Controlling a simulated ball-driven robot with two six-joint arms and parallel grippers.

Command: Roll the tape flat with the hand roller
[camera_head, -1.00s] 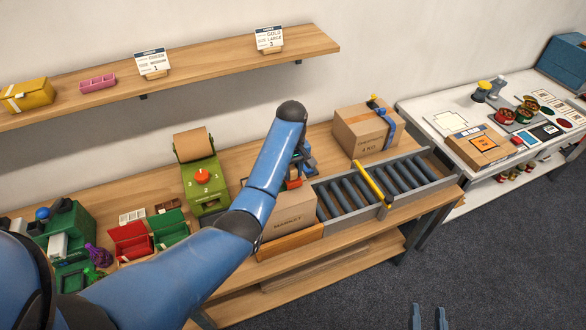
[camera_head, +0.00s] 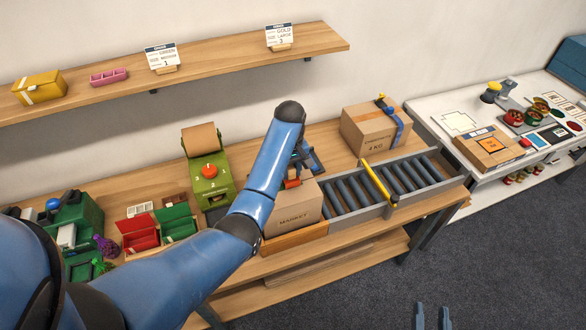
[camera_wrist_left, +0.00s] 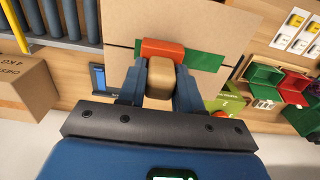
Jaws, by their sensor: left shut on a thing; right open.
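My left gripper (camera_head: 300,168) is above the market box (camera_head: 293,218) and is shut on the tan handle (camera_wrist_left: 160,78) of the hand roller. The roller's red-orange head (camera_wrist_left: 162,48) shows beyond the fingertips in the left wrist view. A strip of green tape (camera_wrist_left: 205,60) lies across the box's top, under and beside the roller head. I cannot tell whether roller and tape touch. My arm hides part of the box in the head view. My right gripper (camera_head: 432,316) is open and empty at the bottom edge, over the floor.
The box stands in an orange-brown wooden tray (camera_head: 296,239) at the left end of a roller conveyor (camera_head: 370,185) with a yellow bar (camera_head: 377,181). A chestnut carton (camera_head: 372,130) stands behind. A green machine (camera_head: 208,178) and red (camera_head: 138,236) and green bins are to the left.

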